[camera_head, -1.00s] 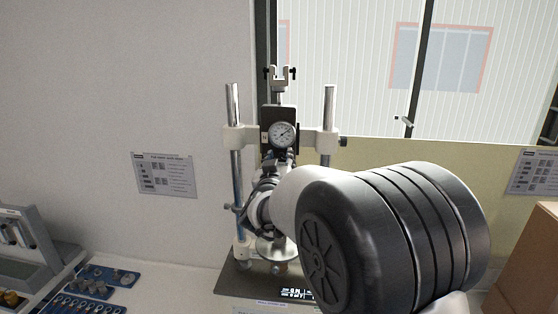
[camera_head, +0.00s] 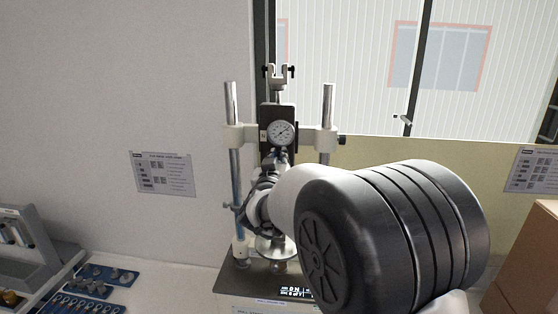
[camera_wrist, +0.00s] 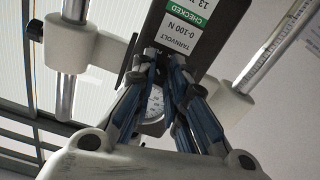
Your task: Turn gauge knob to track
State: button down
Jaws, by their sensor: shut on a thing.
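The gauge (camera_head: 281,133) has a round white dial and sits on a black body in the middle of the test stand. In the wrist view the dial (camera_wrist: 153,105) shows partly between my fingers. My gripper (camera_wrist: 165,62) is at the gauge, its blue-and-grey fingers closed together against the lower part of the black gauge body (camera_wrist: 190,40). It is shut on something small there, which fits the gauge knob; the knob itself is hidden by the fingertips. In the head view my arm covers the area below the dial, and the fingertips are hard to make out.
The stand has two upright chrome posts (camera_head: 231,160) and a white crossbar. A dark base plate (camera_head: 232,279) lies below. Blue trays with small parts (camera_head: 107,274) lie at lower left beside a grey device (camera_head: 30,243). Cardboard boxes (camera_head: 528,262) stand at right.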

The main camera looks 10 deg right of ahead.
jog(key=shift+m+b, duration=0.3)
jog(key=shift+b, duration=0.1)
jog(key=m+b, duration=1.3)
jog(key=m, duration=0.4)
jog(key=shift+a, duration=0.1)
jog(key=shift+m, duration=0.3)
jog(key=c, duration=1.6)
grip_release()
jog(key=shift+r, duration=0.1)
